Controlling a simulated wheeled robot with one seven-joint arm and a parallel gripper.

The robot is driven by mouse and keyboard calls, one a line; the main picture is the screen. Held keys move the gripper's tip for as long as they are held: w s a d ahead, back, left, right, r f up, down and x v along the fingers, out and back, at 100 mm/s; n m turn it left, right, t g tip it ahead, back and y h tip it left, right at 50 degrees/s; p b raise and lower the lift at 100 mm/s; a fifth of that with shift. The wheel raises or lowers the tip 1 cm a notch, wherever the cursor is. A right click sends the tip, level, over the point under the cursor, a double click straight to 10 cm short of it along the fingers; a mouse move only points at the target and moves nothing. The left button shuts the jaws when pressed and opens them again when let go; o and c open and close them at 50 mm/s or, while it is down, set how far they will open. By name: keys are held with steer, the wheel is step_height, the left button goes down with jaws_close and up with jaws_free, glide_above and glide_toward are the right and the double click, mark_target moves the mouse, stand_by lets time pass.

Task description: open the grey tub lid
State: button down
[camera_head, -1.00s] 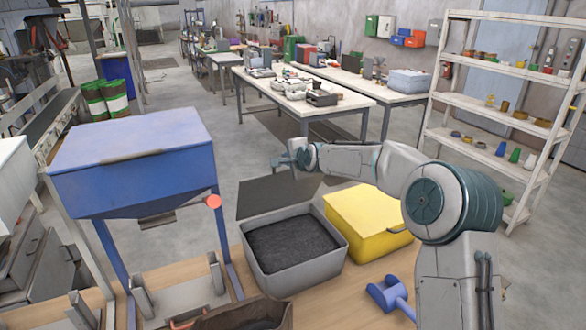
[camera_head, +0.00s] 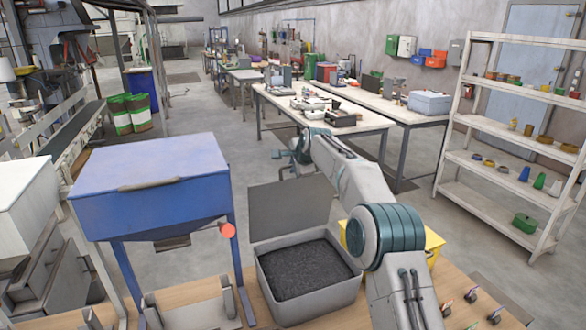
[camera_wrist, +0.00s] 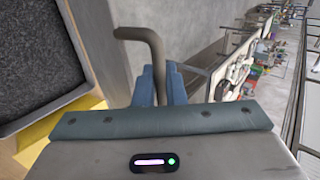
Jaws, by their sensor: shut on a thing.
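The grey tub (camera_head: 262,268) stands open on the bench and holds dark pellets. Its grey lid (camera_head: 290,208) is raised steeply behind the back rim. My gripper (camera_head: 282,156) is at the lid's upper edge in the head view, seen small and partly behind my arm. In the wrist view my gripper's blue fingers (camera_wrist: 161,86) are closed around a bent grey-brown handle (camera_wrist: 152,38). The lid shows there as a grey panel (camera_wrist: 97,30) beside the handle. The tub's dark contents and rim (camera_wrist: 45,110) are at the left.
A yellow tub (camera_head: 433,240) stands right of the grey tub, mostly behind my arm. A blue hopper (camera_head: 150,205) on legs stands at the left. White shelving (camera_head: 515,130) rises at the right. Worktables (camera_head: 325,120) stand behind, with open floor before them.

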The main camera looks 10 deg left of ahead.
steer(key=shift+w+a, duration=0.3)
stand_by(0.5)
steer(key=c, duration=1.6)
jaws_free()
steer(key=shift+w, duration=0.1)
steer(key=shift+c, duration=0.2)
steer(key=shift+s+d+r+b, duration=0.25)
steer(key=shift+d+r+b, duration=0.05)
steer(key=shift+r+b, duration=0.1)
steer(key=b+v, duration=0.4)
steer(key=v, duration=0.8)
steer(key=shift+r, duration=0.35)
steer(key=shift+s+d, duration=0.1)
steer(key=shift+s, duration=0.1)
